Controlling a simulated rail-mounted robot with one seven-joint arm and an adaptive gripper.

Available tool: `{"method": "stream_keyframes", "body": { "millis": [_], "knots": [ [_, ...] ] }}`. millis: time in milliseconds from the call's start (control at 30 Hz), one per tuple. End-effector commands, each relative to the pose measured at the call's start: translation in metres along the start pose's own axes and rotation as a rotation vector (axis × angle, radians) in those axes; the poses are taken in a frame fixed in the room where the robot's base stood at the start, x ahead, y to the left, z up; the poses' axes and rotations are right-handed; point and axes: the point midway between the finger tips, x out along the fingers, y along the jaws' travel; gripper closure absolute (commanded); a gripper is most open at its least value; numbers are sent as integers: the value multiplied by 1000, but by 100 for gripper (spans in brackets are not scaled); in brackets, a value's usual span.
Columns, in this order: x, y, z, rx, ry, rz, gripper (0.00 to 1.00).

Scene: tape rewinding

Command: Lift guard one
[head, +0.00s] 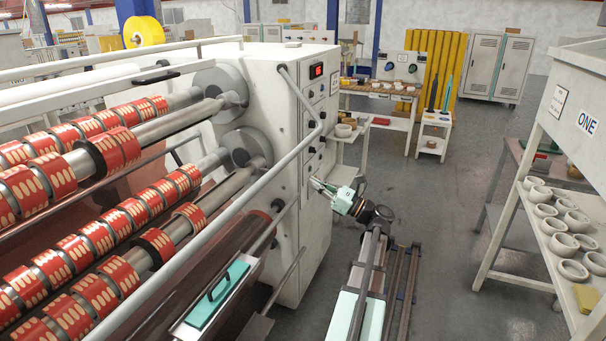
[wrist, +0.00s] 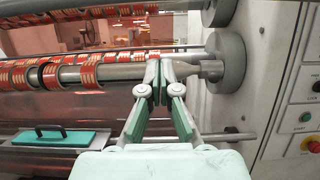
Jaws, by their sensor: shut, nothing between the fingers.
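A long pale tubular bar (head: 265,179) runs along the front of the large white machine, with a bent side arm up to the end housing. It looks like a guard, but I see no number on it. In the wrist view a horizontal grey bar (wrist: 225,137) crosses low behind the fingers; I cannot tell whether it is the same bar. My gripper (head: 316,183) is right of the bar, apart from it, beside the machine's end. In the wrist view my gripper (wrist: 159,65) has its fingers together and empty, in front of a roll shaft.
Red-banded rolls (head: 115,150) fill the machine's left side. A teal pad with a black handle (head: 220,290) lies below them. A control panel (wrist: 305,120) is at right. A rack labelled ONE (head: 586,123) holds several pale rings. The floor between (head: 450,220) is clear.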

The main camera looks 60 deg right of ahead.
Motion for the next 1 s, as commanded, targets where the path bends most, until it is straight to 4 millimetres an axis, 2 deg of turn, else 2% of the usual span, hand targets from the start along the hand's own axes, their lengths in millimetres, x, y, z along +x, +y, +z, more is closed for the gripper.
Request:
{"method": "stream_keyframes", "body": {
  "millis": [167, 567, 600, 700, 1000],
  "knots": [
    [25, 1, 2, -1, 0, 4, 100],
    [100, 1, 4, -3, 0, 4, 100],
    [93, 1, 14, -6, 0, 0, 100],
    [88, 1, 25, -5, 0, 1, 100],
    [81, 1, 38, -4, 1, 2, 100]
  ]
}}
